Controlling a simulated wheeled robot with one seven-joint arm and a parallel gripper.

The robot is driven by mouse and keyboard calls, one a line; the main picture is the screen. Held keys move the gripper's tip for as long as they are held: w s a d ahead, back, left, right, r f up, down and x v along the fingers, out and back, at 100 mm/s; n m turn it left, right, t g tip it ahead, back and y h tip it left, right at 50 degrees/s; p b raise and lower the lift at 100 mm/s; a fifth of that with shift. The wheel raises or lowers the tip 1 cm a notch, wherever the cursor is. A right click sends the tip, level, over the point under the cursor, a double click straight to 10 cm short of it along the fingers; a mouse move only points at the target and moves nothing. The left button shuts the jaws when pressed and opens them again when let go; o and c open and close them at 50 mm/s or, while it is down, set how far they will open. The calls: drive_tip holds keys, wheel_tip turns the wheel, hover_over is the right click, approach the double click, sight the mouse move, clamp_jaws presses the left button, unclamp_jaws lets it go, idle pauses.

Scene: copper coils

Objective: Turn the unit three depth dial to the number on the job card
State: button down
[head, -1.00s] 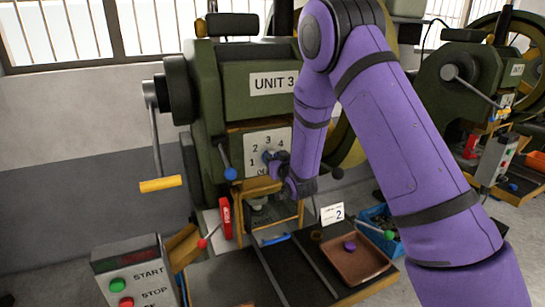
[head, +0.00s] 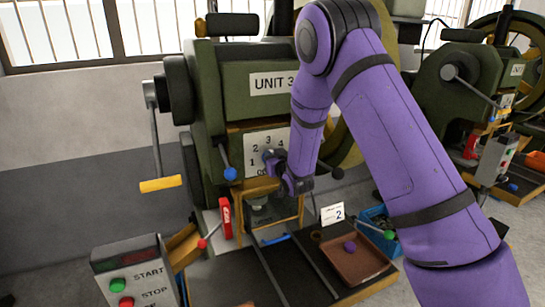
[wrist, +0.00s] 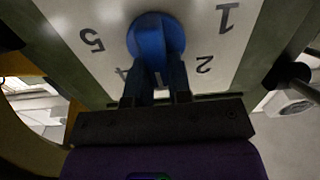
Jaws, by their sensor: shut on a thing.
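The blue depth dial (wrist: 157,38) sits on a white number plate (wrist: 85,18) on the green press marked UNIT 3. In the wrist view the plate appears upside down, with 1, 2 and 5 readable and 4 partly covered. My gripper (wrist: 157,70) is shut on the dial, one finger on each side. A pale mark shows between the fingers; I cannot tell whether it is a pointer or a numeral. In the head view my gripper (head: 272,159) covers the dial and the plate's right part. The job card (head: 332,214) reads 2 and stands on the bench.
A blue-knobbed lever (head: 230,173) hangs left of the plate. A yellow-handled crank (head: 160,184) is farther left. The start/stop box (head: 135,280) stands front left. A brown tray (head: 365,270) and blue bin (head: 375,220) lie right of the bench middle.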

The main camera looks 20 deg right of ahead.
drive_tip(key=n, duration=0.4)
drive_tip(key=shift+s+a+f+n, duration=0.1)
drive_tip(key=shift+a+f+n, duration=0.05)
drive_tip(key=shift+a+n, duration=0.2)
drive_tip(key=n, duration=0.4)
drive_tip(key=shift+a+f+n, duration=0.2)
drive_tip(key=shift+a+n, duration=0.15)
idle(0.3)
drive_tip(key=c, duration=1)
unclamp_jaws()
drive_tip(key=shift+c, duration=0.2)
drive_tip(key=shift+s, duration=0.1)
